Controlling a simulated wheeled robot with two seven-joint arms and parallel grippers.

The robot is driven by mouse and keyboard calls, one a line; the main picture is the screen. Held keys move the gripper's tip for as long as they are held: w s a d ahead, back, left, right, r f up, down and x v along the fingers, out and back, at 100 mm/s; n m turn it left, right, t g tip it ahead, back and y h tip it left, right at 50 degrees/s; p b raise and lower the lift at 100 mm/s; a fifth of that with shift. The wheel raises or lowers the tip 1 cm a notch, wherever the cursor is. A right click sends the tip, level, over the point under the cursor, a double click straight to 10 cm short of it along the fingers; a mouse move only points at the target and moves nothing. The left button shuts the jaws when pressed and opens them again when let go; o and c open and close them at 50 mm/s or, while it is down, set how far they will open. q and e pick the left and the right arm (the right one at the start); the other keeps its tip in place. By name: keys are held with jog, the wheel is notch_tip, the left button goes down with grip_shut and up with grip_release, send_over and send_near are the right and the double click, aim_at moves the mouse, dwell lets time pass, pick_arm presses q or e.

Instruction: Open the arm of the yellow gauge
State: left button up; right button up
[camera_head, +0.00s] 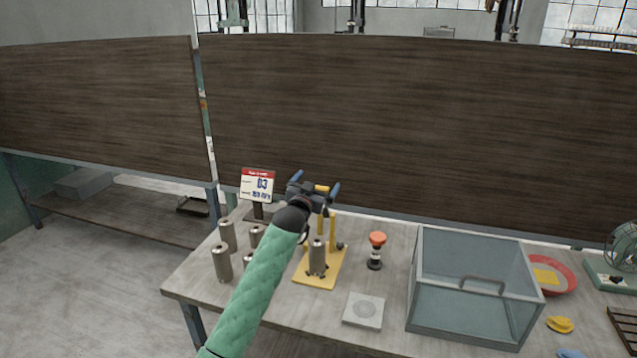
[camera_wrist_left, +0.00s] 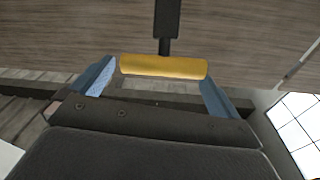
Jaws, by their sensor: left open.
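The yellow gauge stands on the workbench, with a flat yellow base (camera_head: 316,283) and a yellow post (camera_head: 333,232). A grey metal cylinder (camera_head: 317,258) stands upright on its base. The gauge's yellow arm shows as a short piece (camera_head: 321,188) at my left gripper, high above the base. In the left wrist view a yellow bar (camera_wrist_left: 165,67) lies crosswise between the blue fingertips, with a dark rod (camera_wrist_left: 167,25) beyond it. My left gripper (camera_head: 316,182) is open around the bar; I cannot tell whether the fingers touch it. My forearm hides part of the bench.
Several metal cylinders (camera_head: 222,263) stand left of my arm, near a date sign (camera_head: 257,185). Right of the gauge are a red-topped tool (camera_head: 376,251), a square plate (camera_head: 364,311) and a clear box (camera_head: 470,323). A red dish (camera_head: 569,276) and fan (camera_head: 622,245) are farther right.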

pick_arm(q)
jog(key=shift+s+a+r+p, duration=0.25)
jog(key=shift+s+r+p, duration=0.2)
jog(key=shift+s, duration=0.2)
jog(key=shift+s+a+r+p, duration=0.25)
jog(key=shift+s+r+p, duration=0.15)
jog(key=shift+s, duration=0.2)
jog(key=b+v, duration=0.4)
jog(key=v, duration=0.3)
jog(key=shift+s+a, duration=0.2)
jog(key=shift+s, duration=0.1)
jog(key=shift+f, duration=0.1)
